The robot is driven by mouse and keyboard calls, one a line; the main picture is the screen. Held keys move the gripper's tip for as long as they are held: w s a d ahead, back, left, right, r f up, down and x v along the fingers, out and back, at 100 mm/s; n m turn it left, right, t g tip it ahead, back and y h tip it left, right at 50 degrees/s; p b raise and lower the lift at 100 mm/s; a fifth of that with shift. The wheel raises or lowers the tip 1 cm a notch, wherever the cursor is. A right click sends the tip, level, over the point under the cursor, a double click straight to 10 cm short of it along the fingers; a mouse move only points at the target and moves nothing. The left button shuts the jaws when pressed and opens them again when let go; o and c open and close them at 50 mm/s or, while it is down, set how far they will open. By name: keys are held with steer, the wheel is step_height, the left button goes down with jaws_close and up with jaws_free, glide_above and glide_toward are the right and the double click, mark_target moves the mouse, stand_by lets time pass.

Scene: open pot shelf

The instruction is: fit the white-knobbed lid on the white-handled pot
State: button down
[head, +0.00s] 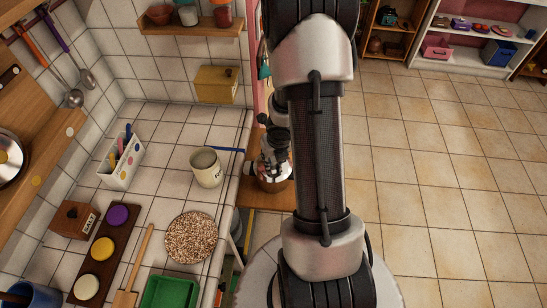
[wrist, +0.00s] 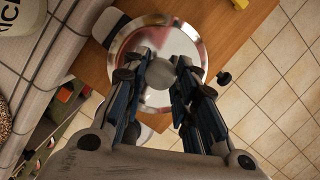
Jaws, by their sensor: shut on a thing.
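In the wrist view my gripper (wrist: 160,74) is shut on the pale knob of a shiny, round metal lid (wrist: 135,44). The lid faces the camera as a bright mirror-like disc over a wooden surface. A white, dark-edged piece (wrist: 106,26) shows beside the lid's upper left edge; it may be a pot handle. The pot body is mostly hidden, and I cannot tell whether the lid touches it. In the head view my gripper (head: 274,145) is beside the counter, partly behind my arm, above a brownish round vessel (head: 272,185).
The wooden surface (wrist: 240,28) lies below my gripper, beside the tiled counter (head: 220,125). A cream canister (head: 206,168) and a blue strip (head: 228,150) are near the counter's edge. A small dark knob-like piece (wrist: 223,78) is right of the lid. Tiled floor (head: 450,180) is clear at right.

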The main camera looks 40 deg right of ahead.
steer(key=shift+f, duration=0.1)
steer(key=c, duration=1.2)
jaws_free()
